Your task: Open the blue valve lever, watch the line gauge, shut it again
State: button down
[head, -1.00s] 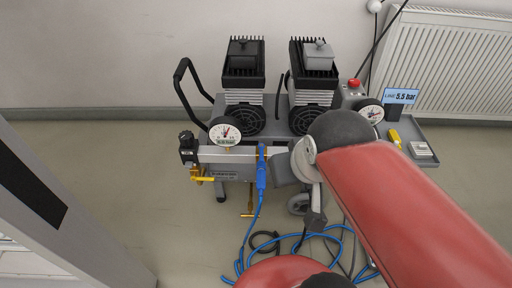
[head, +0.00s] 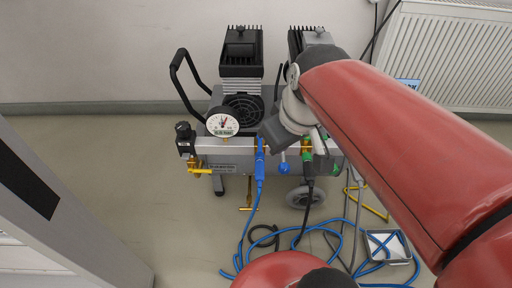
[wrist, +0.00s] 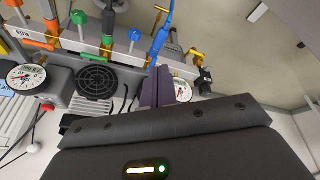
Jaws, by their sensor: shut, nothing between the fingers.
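The blue valve lever, a short stem with a blue ball knob (head: 284,168), stands on the front manifold of a compressor; it also shows in the wrist view (wrist: 135,35). The nearby blue hose coupling (head: 260,147) is separate. My gripper (wrist: 157,88) is shut and empty, its dark fingers apart from the knob. In the head view it is just above and left of the knob, partly behind my wrist. The line gauge (wrist: 25,77) is a white dial at the left of the wrist view, needle too small to read. My arm hides it in the head view.
A second dial gauge (head: 222,123) sits at the manifold's left. A green-collared fitting (head: 307,160) stands right of the blue knob. Blue and black hoses and a small tray (head: 388,260) lie on the floor. Floor at left is clear.

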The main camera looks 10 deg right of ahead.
aim_at(260, 144)
jog(key=w+d+f+n+g+y+b, duration=0.1)
jog(key=w+f+n+b, duration=0.4)
jog(key=w+n, duration=0.5)
jog(key=shift+w+d+f+n+g+y, duration=0.15)
jog(key=shift+w+f+n+g+y, duration=0.55)
jog(key=shift+w, duration=1.9)
jog(key=shift+f+m+g, duration=0.3)
jog(key=shift+g, duration=0.1)
jog(key=b+x, duration=0.2)
jog(key=x, duration=0.8)
